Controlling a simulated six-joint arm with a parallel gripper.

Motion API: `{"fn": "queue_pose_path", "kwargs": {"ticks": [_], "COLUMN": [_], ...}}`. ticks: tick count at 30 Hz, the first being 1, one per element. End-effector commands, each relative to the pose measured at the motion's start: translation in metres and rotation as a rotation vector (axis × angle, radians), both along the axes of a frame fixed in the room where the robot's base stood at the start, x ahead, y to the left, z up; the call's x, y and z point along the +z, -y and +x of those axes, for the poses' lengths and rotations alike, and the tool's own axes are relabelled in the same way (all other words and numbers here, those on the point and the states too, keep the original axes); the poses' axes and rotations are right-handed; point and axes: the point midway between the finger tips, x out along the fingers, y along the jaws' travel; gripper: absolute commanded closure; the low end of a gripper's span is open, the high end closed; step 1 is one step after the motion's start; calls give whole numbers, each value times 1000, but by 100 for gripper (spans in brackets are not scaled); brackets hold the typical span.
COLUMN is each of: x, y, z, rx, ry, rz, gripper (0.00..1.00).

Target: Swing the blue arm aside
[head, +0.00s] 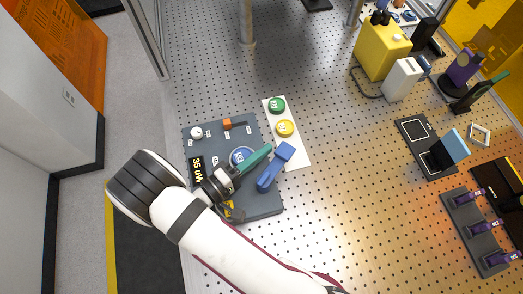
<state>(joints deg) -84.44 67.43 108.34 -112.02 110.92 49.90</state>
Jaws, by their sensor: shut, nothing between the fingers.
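The blue arm (270,177) is a short bar with a blockier upper end, lying slantwise at the right edge of a dark grey instrument panel (263,208). My gripper (267,149) reaches over the panel from the lower left, its long teal fingers closed together and empty. The fingertips appear just left of the blue arm's upper end; I cannot tell whether they touch it. A round blue part (241,155) sits on the panel, partly hidden behind the fingers. My wrist hides the panel's lower left part.
A white strip right of the panel carries a green button (277,105) and a yellow button (285,128). The panel has a white knob (196,132), an orange switch (228,124) and a lit display (197,170).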

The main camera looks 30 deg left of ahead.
Motion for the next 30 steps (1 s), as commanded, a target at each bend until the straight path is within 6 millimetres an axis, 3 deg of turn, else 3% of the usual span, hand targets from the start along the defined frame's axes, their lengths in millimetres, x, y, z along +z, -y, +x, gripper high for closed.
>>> {"fn": "queue_pose_path", "kwargs": {"ticks": [30], "x": [0], "y": [19], "z": [8], "rx": [-246], "ry": [1], "rz": [-1], "gripper": [100]}}
